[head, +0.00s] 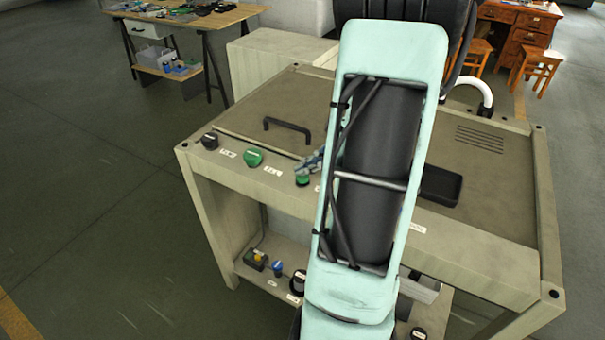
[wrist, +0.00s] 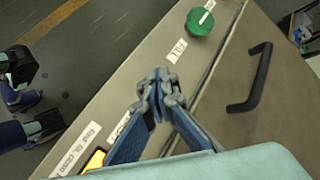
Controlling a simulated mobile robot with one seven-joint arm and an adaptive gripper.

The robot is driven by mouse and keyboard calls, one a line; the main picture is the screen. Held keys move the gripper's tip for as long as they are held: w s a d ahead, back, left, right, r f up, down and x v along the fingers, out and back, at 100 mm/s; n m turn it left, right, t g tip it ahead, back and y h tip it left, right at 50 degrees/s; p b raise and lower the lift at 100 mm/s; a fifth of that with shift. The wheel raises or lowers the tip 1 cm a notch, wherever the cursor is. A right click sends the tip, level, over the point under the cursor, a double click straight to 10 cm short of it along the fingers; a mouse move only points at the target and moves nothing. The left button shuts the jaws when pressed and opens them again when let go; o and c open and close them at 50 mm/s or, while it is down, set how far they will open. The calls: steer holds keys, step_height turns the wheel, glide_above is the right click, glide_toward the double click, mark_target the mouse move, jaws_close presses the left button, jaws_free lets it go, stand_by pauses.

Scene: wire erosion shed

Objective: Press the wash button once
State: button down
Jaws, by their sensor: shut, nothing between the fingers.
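My gripper (wrist: 160,88) is shut and empty, its blue-grey fingers meeting at the tips over the top of the machine cabinet. In the head view my gripper (head: 312,163) is just above a green button (head: 302,180) on the front strip. I cannot tell whether the fingertips touch it. In the wrist view the fingers hide that spot. A white label (head: 317,188) beside this button is partly covered by my arm, and its text cannot be read, so I cannot confirm which control is the wash button.
A green knob (wrist: 200,21) with a FILL label (wrist: 176,50) and a black handle (wrist: 252,78) are near the gripper. A lit yellow control (wrist: 95,160) is near the wrist view's bottom edge. A lower shelf holds a blue knob (head: 277,268). My arm hides the strip's middle.

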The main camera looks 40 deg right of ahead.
steer(key=shift+r+p, duration=0.65)
steer(key=shift+r, duration=0.25)
steer(key=shift+r+p, duration=1.8)
steer(key=shift+r, duration=0.75)
steer(key=shift+f, duration=0.1)
